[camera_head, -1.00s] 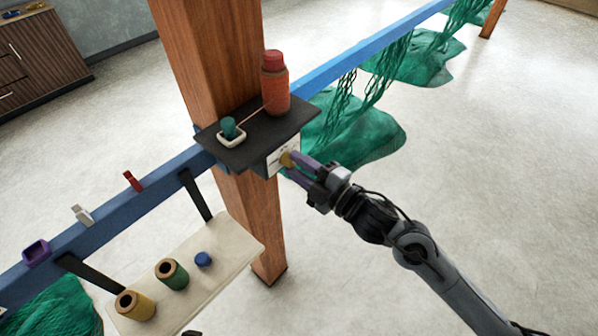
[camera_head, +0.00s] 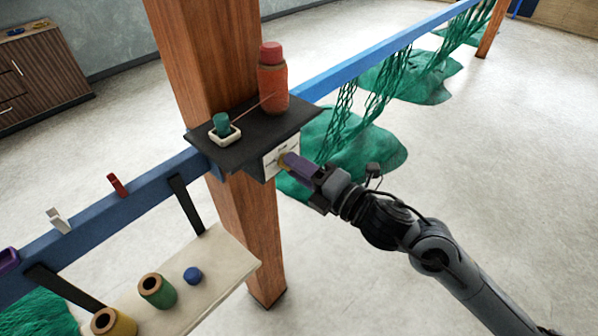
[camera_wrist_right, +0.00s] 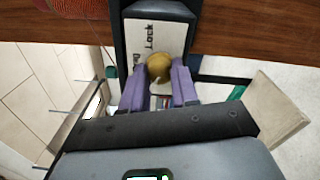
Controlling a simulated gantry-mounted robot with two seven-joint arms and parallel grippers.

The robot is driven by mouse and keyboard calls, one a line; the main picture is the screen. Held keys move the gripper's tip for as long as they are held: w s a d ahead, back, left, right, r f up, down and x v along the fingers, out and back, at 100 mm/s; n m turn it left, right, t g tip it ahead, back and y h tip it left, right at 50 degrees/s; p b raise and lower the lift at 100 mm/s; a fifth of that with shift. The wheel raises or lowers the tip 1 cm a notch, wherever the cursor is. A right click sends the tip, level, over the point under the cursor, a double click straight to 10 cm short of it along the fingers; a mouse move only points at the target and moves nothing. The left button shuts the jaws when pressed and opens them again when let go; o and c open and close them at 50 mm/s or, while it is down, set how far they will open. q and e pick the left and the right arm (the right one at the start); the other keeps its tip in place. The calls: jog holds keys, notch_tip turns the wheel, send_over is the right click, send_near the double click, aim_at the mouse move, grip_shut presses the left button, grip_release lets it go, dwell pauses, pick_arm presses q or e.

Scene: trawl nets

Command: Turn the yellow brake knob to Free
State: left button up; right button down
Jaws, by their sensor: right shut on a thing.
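The yellow brake knob (camera_wrist_right: 159,66) sits on a white plate (camera_wrist_right: 153,38) marked "Lock" in the right wrist view; another word on the plate is partly hidden and hard to read. My right gripper (camera_wrist_right: 160,80) has its purple fingers on either side of the knob and is shut on it. In the head view, the right gripper (camera_head: 290,162) is at the front face of the box under the black shelf, largely covering the knob there. I cannot read the knob's pointing direction. My left gripper is out of view.
The black shelf (camera_head: 235,147) on the wooden post (camera_head: 195,60) holds an orange bottle (camera_head: 272,85) and a green item in a white dish (camera_head: 225,138). A pale lower shelf (camera_head: 215,262) holds spools. Green nets (camera_head: 360,150) hang from the blue rail (camera_head: 380,45).

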dwell(0.5)
jog(key=c, duration=0.8)
grip_release()
jog(key=shift+c, duration=0.2)
jog(key=b+v, duration=0.1)
jog(key=v, duration=1)
